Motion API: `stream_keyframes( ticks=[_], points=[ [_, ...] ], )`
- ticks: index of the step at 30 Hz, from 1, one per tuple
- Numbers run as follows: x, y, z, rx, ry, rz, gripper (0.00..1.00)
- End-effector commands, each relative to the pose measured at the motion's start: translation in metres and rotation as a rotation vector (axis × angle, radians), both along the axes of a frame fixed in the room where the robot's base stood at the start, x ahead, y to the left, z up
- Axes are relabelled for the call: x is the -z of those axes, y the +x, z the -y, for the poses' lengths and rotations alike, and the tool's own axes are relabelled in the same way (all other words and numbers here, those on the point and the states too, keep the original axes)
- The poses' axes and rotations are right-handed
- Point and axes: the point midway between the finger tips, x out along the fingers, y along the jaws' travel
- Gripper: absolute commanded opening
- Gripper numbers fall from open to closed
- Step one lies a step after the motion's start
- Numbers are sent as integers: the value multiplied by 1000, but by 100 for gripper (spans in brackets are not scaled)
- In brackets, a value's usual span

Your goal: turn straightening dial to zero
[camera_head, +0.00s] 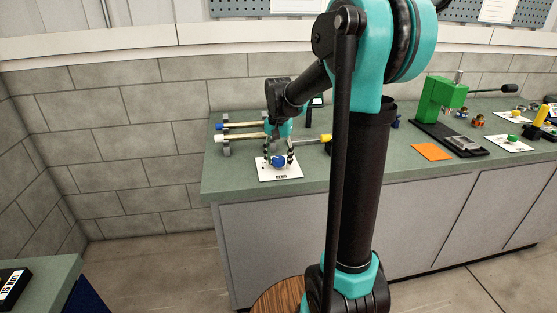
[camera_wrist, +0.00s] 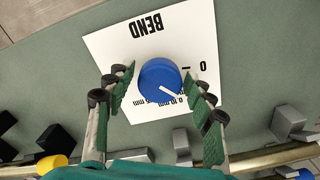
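The straightening dial is a round blue knob (camera_wrist: 157,82) on a white plate (camera_wrist: 125,48) marked BEND, with a 0 mark at its right in the wrist view. The white line on the knob points to the lower right, towards the small mm lettering and away from the 0 mark. My gripper (camera_wrist: 160,72) is open, with one green-padded finger on each side of the knob and a visible gap to it. In the head view the blue knob (camera_head: 278,160) sits on the white plate (camera_head: 279,173) near the bench's front edge, between the fingers of my gripper (camera_head: 279,163).
Further right on the green bench (camera_head: 385,160) are an orange square (camera_head: 432,152) and a green press (camera_head: 440,97). Bench left of the plate is clear.

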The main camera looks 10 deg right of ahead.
Motion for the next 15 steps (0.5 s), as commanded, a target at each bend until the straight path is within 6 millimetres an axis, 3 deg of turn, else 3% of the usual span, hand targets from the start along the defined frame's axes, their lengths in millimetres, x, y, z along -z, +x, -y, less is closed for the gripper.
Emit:
stream_keyframes(
  ticks=[1, 9, 15],
  points=[
    [0, 0, 0, 0, 0, 0, 44],
    [0, 0, 0, 0, 0, 0, 12],
    [0, 0, 0, -16, 0, 0, 12]
  ],
)
